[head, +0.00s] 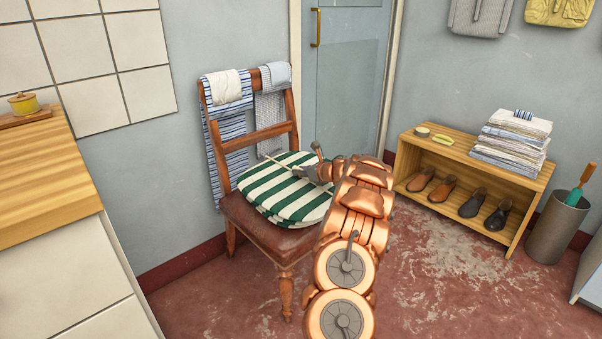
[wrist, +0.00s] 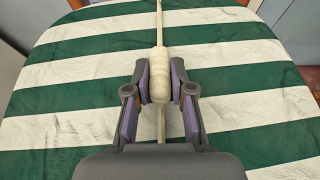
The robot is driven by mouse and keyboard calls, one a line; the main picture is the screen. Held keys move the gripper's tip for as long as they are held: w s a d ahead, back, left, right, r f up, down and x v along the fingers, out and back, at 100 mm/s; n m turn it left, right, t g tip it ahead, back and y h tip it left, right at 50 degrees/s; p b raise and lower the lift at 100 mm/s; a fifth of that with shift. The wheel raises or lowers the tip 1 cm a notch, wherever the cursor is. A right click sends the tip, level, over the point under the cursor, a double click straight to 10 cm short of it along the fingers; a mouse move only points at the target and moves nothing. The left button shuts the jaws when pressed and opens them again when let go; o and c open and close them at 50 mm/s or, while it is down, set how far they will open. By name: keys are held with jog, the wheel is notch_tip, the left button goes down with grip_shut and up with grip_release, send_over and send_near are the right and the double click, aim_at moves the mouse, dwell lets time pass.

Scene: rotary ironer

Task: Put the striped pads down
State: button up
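The green-and-white striped pads (head: 290,205) are over the brown chair seat (head: 258,236) and look as if they lie on it. Their stripes (wrist: 60,95) fill most of the wrist view. A thin pale cord or rod (wrist: 160,20) runs across their top, with a thick wrapped grip (wrist: 160,75) in its middle. My gripper (head: 311,173) is above the pads, and in the wrist view its two fingers (wrist: 160,82) are closed against both sides of the wrapped grip. My copper arm hides the pads' right edge and part of the seat.
Cloths (head: 228,120) hang over the chair's backrest (head: 266,134). A wooden shelf (head: 415,150) with folded linen (head: 512,140) and shoes stands to the right, beside a grey bin (head: 556,230). A wooden counter (head: 40,180) is at the left. The floor between is clear.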

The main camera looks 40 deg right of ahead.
jog(key=o, duration=0.3)
jog(key=shift+o, duration=0.2)
jog(key=shift+s+r, duration=0.3)
jog(key=shift+s, duration=0.15)
notch_tip(320, 180, up, 4)
jog(key=p, duration=0.2)
send_over(323, 189)
jog(key=w, duration=0.1)
jog(key=shift+w+d+f, duration=0.1)
jog(key=shift+f, duration=0.05)
jog(key=shift+s, duration=0.6)
jog(key=shift+w+r, duration=0.1)
jog(key=shift+r, duration=0.15)
